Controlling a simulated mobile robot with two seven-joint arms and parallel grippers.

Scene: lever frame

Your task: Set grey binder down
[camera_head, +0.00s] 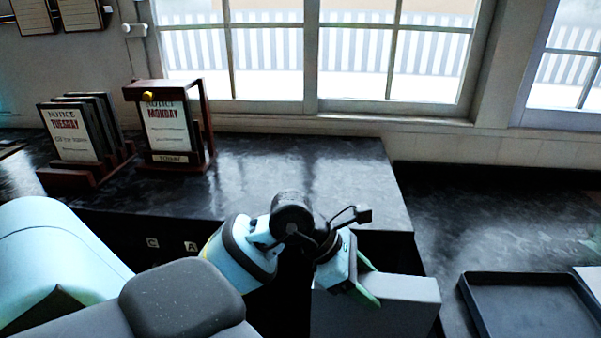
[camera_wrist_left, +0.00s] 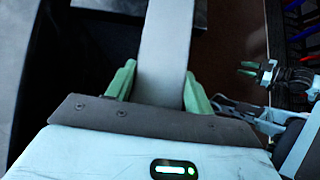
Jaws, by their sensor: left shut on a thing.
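The grey binder (camera_head: 390,305) is at the bottom centre right of the head view, upright below my left gripper (camera_head: 368,283). In the left wrist view the binder (camera_wrist_left: 163,50) runs as a grey strip between the two green fingers of my left gripper (camera_wrist_left: 158,88), which is shut on it. The binder's lower end is cut off in the head view, so I cannot tell whether it touches anything below. My right gripper (camera_wrist_left: 247,69) shows small at the right of the left wrist view, its green fingers apart and empty.
A dark counter (camera_head: 290,165) runs under the window, mostly clear. A wooden frame with a MONDAY notice (camera_head: 170,125) and a rack of TUESDAY notices (camera_head: 75,140) stand at its left. A black tray (camera_head: 530,305) lies on the lower surface at right.

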